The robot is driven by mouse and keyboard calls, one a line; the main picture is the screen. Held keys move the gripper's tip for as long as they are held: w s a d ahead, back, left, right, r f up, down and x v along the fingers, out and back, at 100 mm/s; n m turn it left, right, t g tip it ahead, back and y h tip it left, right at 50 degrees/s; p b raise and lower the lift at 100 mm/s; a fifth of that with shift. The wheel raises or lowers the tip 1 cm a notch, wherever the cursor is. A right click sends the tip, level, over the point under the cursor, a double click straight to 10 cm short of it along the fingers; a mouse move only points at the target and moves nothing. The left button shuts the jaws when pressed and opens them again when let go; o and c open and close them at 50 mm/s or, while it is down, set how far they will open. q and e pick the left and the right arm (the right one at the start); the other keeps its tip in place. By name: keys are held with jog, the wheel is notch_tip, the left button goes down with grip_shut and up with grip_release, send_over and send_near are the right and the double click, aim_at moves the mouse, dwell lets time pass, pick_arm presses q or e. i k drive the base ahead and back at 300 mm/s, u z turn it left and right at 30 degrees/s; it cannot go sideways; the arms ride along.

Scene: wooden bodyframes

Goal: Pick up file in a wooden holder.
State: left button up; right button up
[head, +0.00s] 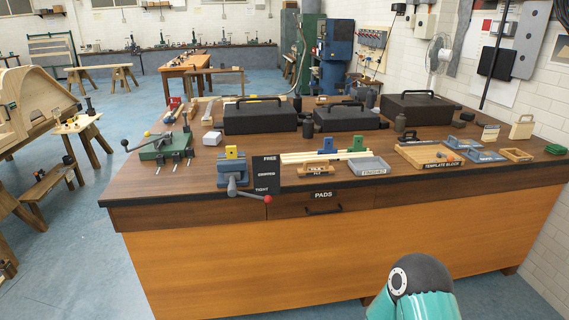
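A small light-wood holder (318,170) with a dark label sits near the front edge of the workbench, a little left of its middle. The label is too small to read surely. I cannot clearly make out a file in it. Long pale strips lie just behind it. Neither of my grippers shows; only a teal and dark rounded part of my own arm is visible at the bottom right, in front of the bench.
The brown workbench (400,187) has a drawer marked PADS (325,205). A vise (233,175) and a black sign (266,174) stand left of the holder, a grey tray (369,167) to its right. Black cases (258,117) stand behind.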

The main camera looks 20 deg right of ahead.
aim_at(305, 172)
jog(key=u, duration=0.1)
jog(key=i, duration=1.6)
jog(key=z, duration=0.5)
